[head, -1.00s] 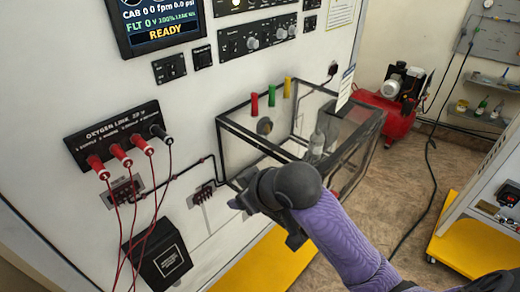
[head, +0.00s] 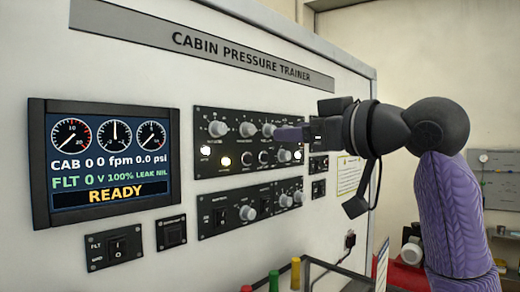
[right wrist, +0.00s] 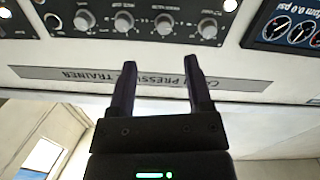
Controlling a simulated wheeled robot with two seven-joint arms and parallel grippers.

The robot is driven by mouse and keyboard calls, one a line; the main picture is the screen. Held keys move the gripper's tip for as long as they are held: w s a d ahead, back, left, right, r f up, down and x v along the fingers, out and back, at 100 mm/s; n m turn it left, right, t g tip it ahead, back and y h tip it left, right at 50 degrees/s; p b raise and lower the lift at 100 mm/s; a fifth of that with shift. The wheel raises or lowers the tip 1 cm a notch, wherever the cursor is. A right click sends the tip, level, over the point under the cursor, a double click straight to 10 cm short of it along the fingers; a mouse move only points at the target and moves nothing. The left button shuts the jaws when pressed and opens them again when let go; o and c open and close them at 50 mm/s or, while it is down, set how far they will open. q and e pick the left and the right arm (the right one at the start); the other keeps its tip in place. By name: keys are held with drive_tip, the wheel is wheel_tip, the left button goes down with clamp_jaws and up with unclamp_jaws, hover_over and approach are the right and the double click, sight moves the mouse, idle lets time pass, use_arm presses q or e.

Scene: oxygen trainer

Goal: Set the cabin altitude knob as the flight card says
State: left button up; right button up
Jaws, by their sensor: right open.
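The upper black control panel (head: 235,150) carries a row of grey knobs with pale pointers. The leftmost knob (head: 218,128) and a second knob (head: 247,129) are clear of my arm. Their labels are too small to read, so I cannot tell which is the cabin altitude knob. My right gripper (head: 290,133) is at the right part of this row, partly covering it. In the right wrist view, inverted, its open, empty fingers (right wrist: 159,66) point toward the knob row, apart from the knobs (right wrist: 165,24). My left gripper is not in view.
The display (head: 103,160) reads READY, with CAB 0. A lower panel (head: 250,205) has more knobs. Red, green and yellow caps (head: 295,273) stand below.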

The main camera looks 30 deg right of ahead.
sight(252, 131)
drive_tip(key=p+x, duration=0.1)
drive_tip(key=x, duration=0.4)
drive_tip(key=p+x, duration=0.1)
drive_tip(key=x, duration=0.1)
drive_tip(key=shift+w+a+r+p, duration=0.1)
drive_tip(key=shift+a+r+p, duration=0.15)
drive_tip(key=shift+a+p, duration=0.1)
drive_tip(key=shift+w, duration=0.3)
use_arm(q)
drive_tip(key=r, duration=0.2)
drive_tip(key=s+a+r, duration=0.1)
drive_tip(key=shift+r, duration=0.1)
use_arm(e)
drive_tip(key=shift+w+a+f, duration=0.1)
drive_tip(key=shift+a, duration=0.1)
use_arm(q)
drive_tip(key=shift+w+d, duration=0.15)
use_arm(e)
clamp_jaws()
